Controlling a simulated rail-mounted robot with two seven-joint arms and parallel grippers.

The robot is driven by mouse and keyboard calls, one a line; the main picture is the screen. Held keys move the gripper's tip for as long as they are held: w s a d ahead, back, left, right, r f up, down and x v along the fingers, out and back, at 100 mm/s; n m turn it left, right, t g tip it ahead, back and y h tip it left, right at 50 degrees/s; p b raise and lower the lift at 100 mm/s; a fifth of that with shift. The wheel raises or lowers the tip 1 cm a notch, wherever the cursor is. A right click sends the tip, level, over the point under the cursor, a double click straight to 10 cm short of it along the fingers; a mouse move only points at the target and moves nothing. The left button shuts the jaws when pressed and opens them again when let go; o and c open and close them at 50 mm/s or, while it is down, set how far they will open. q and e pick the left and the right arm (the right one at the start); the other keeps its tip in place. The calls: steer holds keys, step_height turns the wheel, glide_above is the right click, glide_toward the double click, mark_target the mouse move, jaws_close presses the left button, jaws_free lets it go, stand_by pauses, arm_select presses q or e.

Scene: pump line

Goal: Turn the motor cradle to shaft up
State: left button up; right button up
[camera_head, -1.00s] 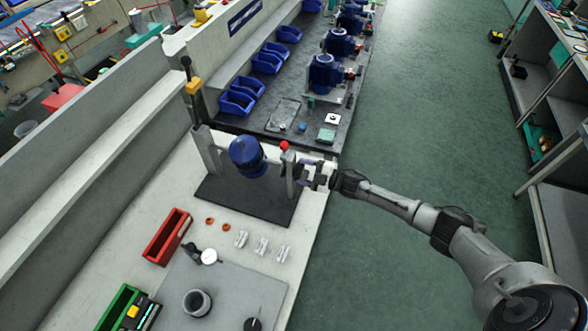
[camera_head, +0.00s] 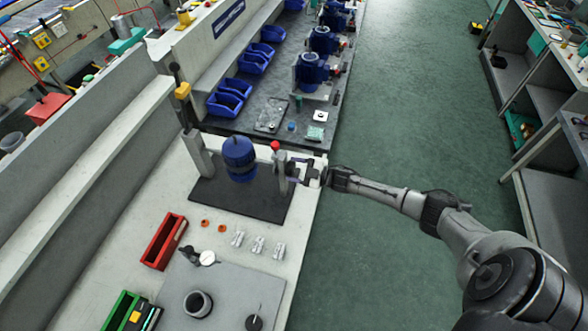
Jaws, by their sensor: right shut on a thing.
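The motor cradle has a dark base plate (camera_head: 220,203), a left post (camera_head: 198,155) and a right post (camera_head: 281,176), with a red knob (camera_head: 275,145) at the right post's top. The blue motor (camera_head: 239,160) hangs between the posts. It looks nearly upright, with its domed, narrower end up. I cannot make out the shaft. My right gripper (camera_head: 297,172) is at the outer side of the right post, shut on the cradle's handle there; the handle is mostly hidden by the fingers. My left gripper is not in view.
A red bin (camera_head: 164,241), orange rings (camera_head: 205,222), several light metal parts (camera_head: 257,244) and a grey cup (camera_head: 198,303) lie in front of the cradle. Blue bins (camera_head: 225,104) and more motors (camera_head: 311,70) stand behind. Green floor is free to the right.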

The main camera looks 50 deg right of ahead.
steer(key=shift+r, duration=0.1)
steer(key=o, duration=1.3)
steer(key=shift+v, duration=6.9)
